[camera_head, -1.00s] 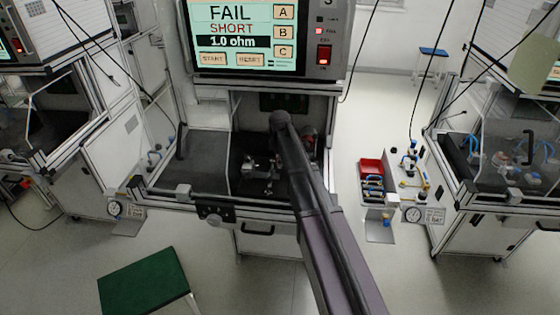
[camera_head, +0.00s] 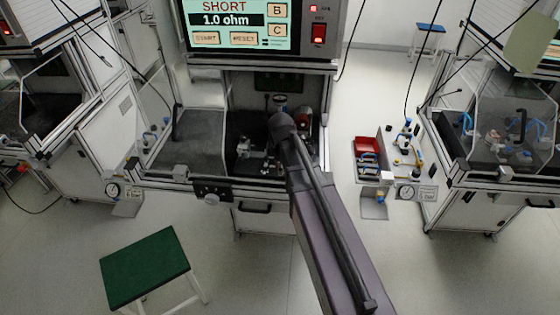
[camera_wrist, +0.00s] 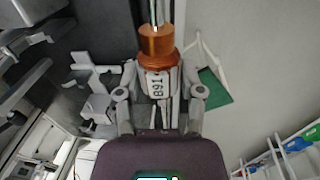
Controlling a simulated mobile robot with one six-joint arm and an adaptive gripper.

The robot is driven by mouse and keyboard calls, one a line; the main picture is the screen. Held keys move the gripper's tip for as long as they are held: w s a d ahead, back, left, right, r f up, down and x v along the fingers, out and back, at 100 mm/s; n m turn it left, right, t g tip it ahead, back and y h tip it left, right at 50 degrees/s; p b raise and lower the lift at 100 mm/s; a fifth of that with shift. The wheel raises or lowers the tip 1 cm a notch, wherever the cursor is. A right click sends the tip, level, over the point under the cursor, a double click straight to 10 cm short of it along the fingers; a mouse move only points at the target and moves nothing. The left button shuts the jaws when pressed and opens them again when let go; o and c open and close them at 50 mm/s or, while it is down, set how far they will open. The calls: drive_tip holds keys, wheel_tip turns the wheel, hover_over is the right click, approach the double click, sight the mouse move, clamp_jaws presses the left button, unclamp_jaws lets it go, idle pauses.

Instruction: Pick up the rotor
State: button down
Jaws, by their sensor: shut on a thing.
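In the wrist view, the rotor (camera_wrist: 157,41) has a copper-coloured body and a thin shaft that points up the picture. My gripper (camera_wrist: 155,80) is shut on the rotor, one finger on each side. The rotor's lower end is hidden by the gripper. In the head view, my arm covers the gripper, and I cannot make out the rotor for certain.
A test station (camera_head: 217,188) with a dark work bay and a grey metal fixture (camera_wrist: 97,104) lies beside the gripper. Its screen (camera_head: 240,25) reads SHORT, 1.0 ohm. A green stool (camera_head: 145,265) stands front left. A red bin (camera_head: 366,145) sits to the right. Open floor lies in front.

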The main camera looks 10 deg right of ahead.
idle(0.7)
drive_tip(key=shift+r+p, duration=2.55)
drive_tip(key=shift+f, duration=0.25)
